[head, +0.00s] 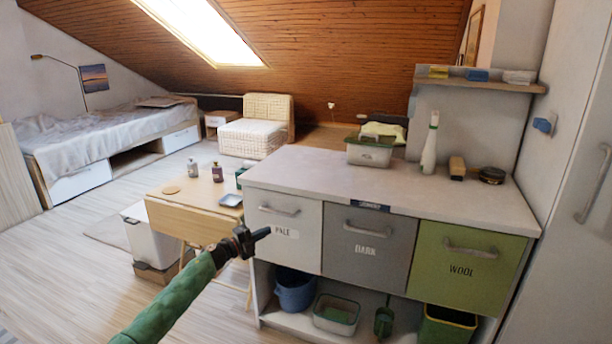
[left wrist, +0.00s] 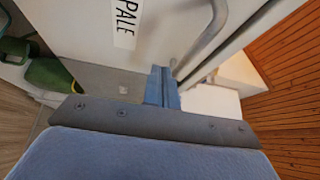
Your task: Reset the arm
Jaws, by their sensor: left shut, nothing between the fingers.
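My left gripper (head: 260,234) is shut and empty. Its arm, in a green sleeve, reaches in from the bottom left of the head view. The gripper is in front of the cabinet, below the handle of the white drawer marked PALE (head: 283,230), and appears apart from the handle. In the left wrist view the closed fingers (left wrist: 161,88) point toward the PALE drawer front (left wrist: 165,30) and its grey handle (left wrist: 205,38). My right gripper is not in view.
Right of the PALE drawer are a grey DARK drawer (head: 362,262) and a green WOOL drawer (head: 462,283); all look closed. A wooden table (head: 178,215) with bottles stands close on the left. A blue bucket (head: 294,292) sits on the shelf below.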

